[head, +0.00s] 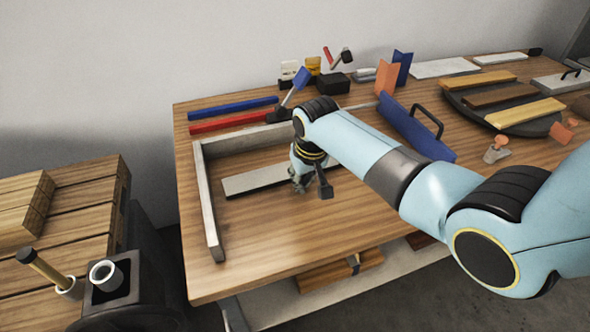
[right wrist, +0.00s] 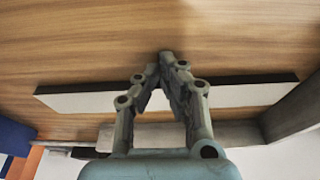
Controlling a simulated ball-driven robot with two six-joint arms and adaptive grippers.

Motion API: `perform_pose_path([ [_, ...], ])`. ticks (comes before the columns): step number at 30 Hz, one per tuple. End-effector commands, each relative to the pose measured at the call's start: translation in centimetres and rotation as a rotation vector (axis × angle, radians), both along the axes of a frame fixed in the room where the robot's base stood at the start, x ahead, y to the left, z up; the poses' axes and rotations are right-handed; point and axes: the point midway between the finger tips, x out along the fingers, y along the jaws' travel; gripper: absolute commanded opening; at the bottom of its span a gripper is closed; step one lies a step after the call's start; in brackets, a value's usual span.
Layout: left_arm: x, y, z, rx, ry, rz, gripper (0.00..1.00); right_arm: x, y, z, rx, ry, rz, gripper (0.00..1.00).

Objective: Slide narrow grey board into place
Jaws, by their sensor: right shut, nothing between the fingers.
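The narrow grey board (head: 250,180) lies flat on the wooden table, inside the corner of a pale grey L-shaped fence. The fence has a left rail (head: 208,205) and a back rail (head: 245,138), and the board lies apart from both. My right gripper (head: 300,185) is shut and empty, pointing down at the board's right part and hiding some of it. In the right wrist view, the gripper (right wrist: 162,62) crosses in front of the board (right wrist: 85,102), its tips past the dark edge. I cannot tell whether they touch it. My left gripper is not in view.
Red (head: 228,122) and blue (head: 232,108) bars lie behind the fence. A blue handled tool (head: 415,130) lies right of it, beside my right arm. A round dark tray (head: 470,105) with boards stands farther right. The table's front left is clear.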

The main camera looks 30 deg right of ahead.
Motion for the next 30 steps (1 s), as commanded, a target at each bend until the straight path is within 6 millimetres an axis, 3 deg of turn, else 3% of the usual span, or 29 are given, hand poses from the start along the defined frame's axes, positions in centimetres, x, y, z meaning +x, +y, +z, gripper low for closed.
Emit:
perform_pose_path([
  [11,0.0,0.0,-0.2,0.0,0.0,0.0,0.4,0.2,-0.1,-0.1,0.0,0.0,0.0,0.0],
  [30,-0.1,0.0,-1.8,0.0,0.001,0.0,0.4,2.8,-0.7,-0.1,0.0,-0.002,0.0,0.0],
])
